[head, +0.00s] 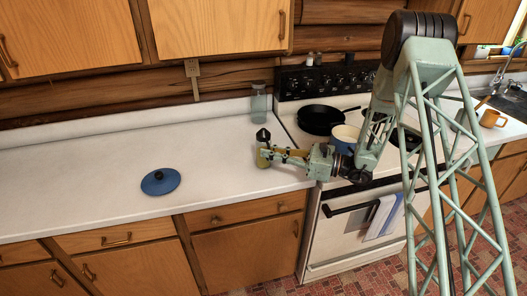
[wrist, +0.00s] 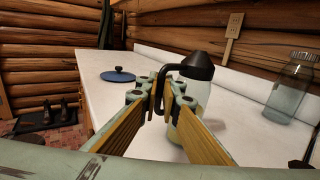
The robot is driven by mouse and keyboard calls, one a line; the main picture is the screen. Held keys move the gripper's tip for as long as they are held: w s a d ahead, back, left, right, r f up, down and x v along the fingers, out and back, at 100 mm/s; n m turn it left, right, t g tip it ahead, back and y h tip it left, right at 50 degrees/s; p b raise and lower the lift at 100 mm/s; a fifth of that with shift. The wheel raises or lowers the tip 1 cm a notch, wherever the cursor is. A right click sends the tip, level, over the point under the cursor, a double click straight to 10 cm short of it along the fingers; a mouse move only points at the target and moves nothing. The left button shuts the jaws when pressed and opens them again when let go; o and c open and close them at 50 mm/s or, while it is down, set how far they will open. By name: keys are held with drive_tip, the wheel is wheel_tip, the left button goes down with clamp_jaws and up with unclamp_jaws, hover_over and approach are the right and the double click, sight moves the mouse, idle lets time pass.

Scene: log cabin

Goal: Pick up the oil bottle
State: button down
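The oil bottle (head: 262,136) stands upright on the white counter left of the stove, with a black top and yellowish oil low inside. In the wrist view the bottle (wrist: 196,96) shows a black spout cap and a black handle curving down from it. My gripper (head: 268,153) reaches in from the right at the bottle's height. In the wrist view my gripper (wrist: 161,96) has its fingertips close together, one on each side of the black handle, and looks shut on it. The right finger hides part of the bottle's lower body.
A blue lid (head: 160,181) with a dark knob lies on the counter to the left. A glass jar (head: 259,103) stands near the back wall. A black pan (head: 320,119) and a blue pot (head: 345,137) are on the stove. The counter between lid and bottle is clear.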

sight(269, 145)
drive_tip(key=shift+r, duration=0.1)
idle(0.4)
drive_tip(key=shift+r, duration=1.75)
drive_tip(key=s+d+r, duration=0.1)
drive_tip(key=s+d, duration=0.3)
drive_tip(key=s, duration=1.1)
drive_tip(key=shift+s+d+r+p, duration=0.15)
drive_tip(key=shift+s+p, duration=0.05)
drive_tip(key=shift+p, duration=0.2)
drive_tip(key=shift+w, duration=0.1)
